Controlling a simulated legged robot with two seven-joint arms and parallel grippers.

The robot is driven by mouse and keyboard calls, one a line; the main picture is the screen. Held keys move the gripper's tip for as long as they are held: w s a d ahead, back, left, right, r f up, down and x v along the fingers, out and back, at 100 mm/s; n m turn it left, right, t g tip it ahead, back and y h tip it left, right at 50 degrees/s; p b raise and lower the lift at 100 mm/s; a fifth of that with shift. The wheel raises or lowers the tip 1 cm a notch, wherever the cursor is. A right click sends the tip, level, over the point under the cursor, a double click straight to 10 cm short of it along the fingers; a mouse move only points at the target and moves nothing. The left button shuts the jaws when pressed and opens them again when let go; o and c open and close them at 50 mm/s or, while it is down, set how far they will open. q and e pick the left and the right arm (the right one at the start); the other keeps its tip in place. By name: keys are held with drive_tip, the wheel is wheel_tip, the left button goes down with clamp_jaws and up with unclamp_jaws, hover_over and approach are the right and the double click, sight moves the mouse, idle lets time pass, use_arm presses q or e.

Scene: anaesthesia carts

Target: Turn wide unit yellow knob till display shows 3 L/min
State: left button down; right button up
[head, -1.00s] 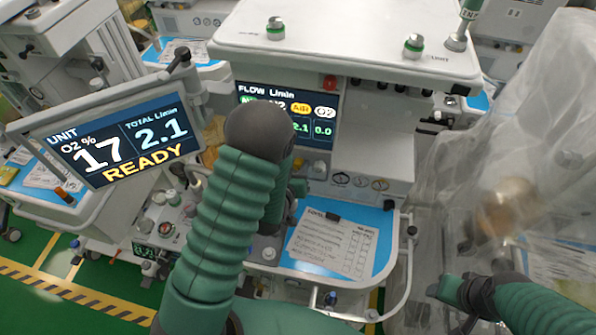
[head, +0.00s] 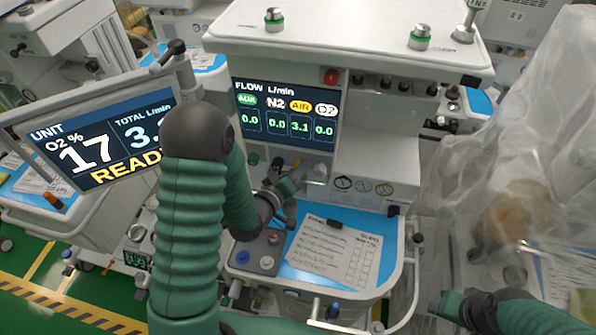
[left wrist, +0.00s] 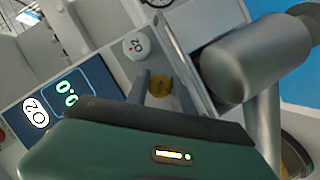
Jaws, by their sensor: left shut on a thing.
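The wide unit's flow display (head: 285,113) in the head view reads AUX 0.0, N2 0.0, AIR 3.1 and O2 0.0. The tilted unit screen (head: 98,142) reads O2 17%; its total begins with 3, the rest is hidden by my arm. My left gripper (head: 286,172) is at the panel below the flow display. In the left wrist view the yellow knob (left wrist: 158,86) sits between its two fingers, and the gripper is shut on it. A white O2 knob (left wrist: 136,44) is beside it. My right gripper (head: 452,302) is low at the right; its fingers are unclear.
A blue work surface (head: 374,259) with a printed checklist (head: 335,250) lies below the panel. A grey metal cylinder (left wrist: 255,58) is close to my left gripper. A clear plastic drape (head: 490,180) covers equipment on the right.

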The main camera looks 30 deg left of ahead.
use_arm(q)
drive_tip(key=shift+w+a, duration=0.1)
drive_tip(key=c, duration=1.5)
unclamp_jaws()
drive_tip(key=o, duration=0.4)
drive_tip(key=p+v, duration=0.2)
drive_tip(key=p, duration=0.1)
drive_tip(key=p+v, duration=0.3)
drive_tip(key=r+p+v, duration=0.1)
drive_tip(key=p+v, duration=0.6)
drive_tip(key=v, duration=0.1)
drive_tip(key=f+p+v, duration=0.1)
drive_tip(key=p+v, duration=0.1)
drive_tip(key=v, duration=0.1)
drive_tip(key=shift+s, duration=0.4)
